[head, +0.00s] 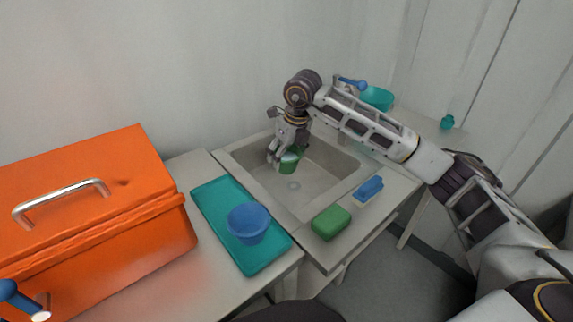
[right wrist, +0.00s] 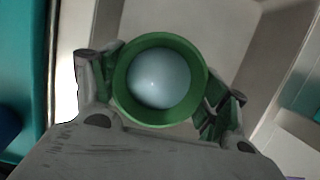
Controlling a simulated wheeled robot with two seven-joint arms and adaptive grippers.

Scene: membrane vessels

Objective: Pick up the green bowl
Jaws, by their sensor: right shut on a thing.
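The green bowl (head: 288,164) is in the sink basin, upright, held by my right gripper (head: 275,158). In the right wrist view the bowl (right wrist: 197,62) sits between the two fingers of the right gripper (right wrist: 160,100), which is shut on it. A pale blue round thing (right wrist: 159,80) lies inside the bowl. I cannot tell whether the bowl touches the sink floor. My left gripper is not in view.
The sink (head: 318,197) has raised walls around the bowl. A teal tray (head: 211,200) with a blue bowl (head: 248,222) lies left of it. A green sponge (head: 331,222) and a blue one (head: 369,188) lie in front. An orange toolbox (head: 95,230) stands at left.

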